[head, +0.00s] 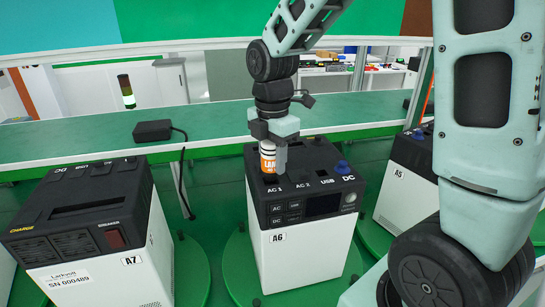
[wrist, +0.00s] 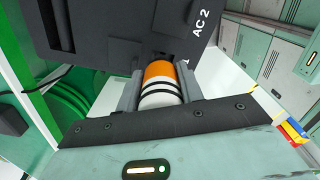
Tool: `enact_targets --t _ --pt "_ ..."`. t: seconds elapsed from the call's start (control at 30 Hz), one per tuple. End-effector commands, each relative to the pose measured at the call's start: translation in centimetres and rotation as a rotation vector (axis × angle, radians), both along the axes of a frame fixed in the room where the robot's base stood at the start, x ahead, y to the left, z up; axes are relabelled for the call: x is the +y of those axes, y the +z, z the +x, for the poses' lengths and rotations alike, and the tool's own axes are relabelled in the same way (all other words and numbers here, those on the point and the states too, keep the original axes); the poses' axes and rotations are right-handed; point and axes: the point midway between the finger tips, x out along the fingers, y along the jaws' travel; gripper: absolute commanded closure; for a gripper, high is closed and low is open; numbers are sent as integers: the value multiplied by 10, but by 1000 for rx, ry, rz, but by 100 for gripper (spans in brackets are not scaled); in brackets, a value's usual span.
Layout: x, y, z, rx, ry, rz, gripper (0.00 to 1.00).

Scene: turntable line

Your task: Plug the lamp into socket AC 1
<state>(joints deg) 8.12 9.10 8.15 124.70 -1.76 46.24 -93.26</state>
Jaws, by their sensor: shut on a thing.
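The lamp plug (head: 267,156) is a white and orange cylinder with dark bands and partly visible lettering. My gripper (head: 275,148) is shut on it above the top of power station A6 (head: 302,190), at the AC 1 label. In the wrist view the plug (wrist: 161,88) sits between the two fingers of my gripper (wrist: 160,95), its orange end against or very close to the dark station top (wrist: 120,35) near the AC 2 label. Socket AC 1 is hidden behind the plug and fingers. I cannot tell whether the plug is seated.
Station A7 (head: 95,235) stands at the left and station A5 (head: 405,165) at the right, on green turntables. A black adapter (head: 153,131) with a hanging cable lies on the green bench (head: 90,140) behind. A blue knob (head: 342,167) sits at A6's DC outlet.

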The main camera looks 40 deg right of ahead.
Motion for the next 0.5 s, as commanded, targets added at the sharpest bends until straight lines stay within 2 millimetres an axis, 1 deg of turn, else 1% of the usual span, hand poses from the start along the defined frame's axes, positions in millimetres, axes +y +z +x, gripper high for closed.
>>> enact_targets --t 0.5 --pt "0 -7 0 0 0 0 89"
